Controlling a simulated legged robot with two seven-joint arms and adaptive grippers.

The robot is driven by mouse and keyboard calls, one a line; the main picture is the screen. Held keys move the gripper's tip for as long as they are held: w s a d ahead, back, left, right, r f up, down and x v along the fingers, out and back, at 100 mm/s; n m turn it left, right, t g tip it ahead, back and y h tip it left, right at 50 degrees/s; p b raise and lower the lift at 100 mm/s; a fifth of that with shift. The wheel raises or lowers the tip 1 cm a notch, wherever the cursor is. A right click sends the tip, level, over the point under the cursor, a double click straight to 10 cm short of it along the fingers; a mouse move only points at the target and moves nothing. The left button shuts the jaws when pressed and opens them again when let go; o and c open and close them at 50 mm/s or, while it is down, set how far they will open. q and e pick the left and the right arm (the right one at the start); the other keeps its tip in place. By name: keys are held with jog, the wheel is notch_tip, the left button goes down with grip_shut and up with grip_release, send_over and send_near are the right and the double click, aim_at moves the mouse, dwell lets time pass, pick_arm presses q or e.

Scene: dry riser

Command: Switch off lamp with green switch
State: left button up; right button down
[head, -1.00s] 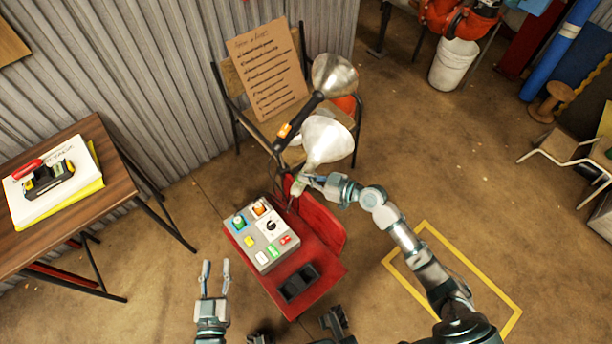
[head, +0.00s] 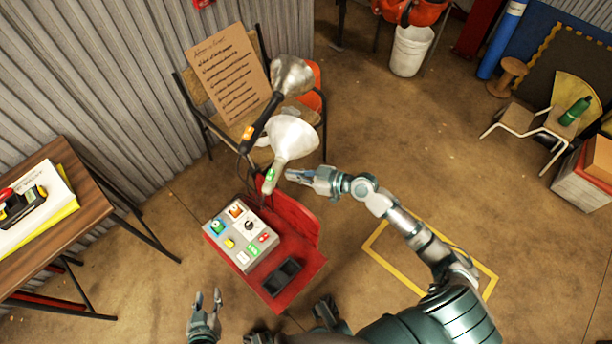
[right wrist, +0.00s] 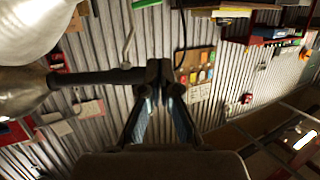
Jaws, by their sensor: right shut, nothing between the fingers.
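The lamp with a white shade (head: 291,138) has a pale handle with a green switch (head: 270,174). It stands at the back of a red chair, its shade pointing up and right. A second lamp with a metal shade (head: 293,76) and black handle carries an orange switch (head: 248,132). My right gripper (head: 289,175) is shut and empty, just right of the green switch, with a small gap. In the right wrist view its fingertips (right wrist: 160,72) meet in front of the black handle (right wrist: 100,77); the green switch is not visible there. My left gripper (head: 207,295) is open and empty, low in the head view.
A grey control box (head: 241,233) with coloured buttons and a black tray (head: 282,277) sit on the red chair (head: 305,262). A chair behind holds a cardboard sign (head: 228,75). A wooden table (head: 95,205) stands left. The floor right of my right arm is open.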

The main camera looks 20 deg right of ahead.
jog(key=v, duration=0.3)
jog(key=shift+s+r, duration=0.15)
jog(key=shift+s, duration=0.05)
jog(key=shift+d, duration=0.1)
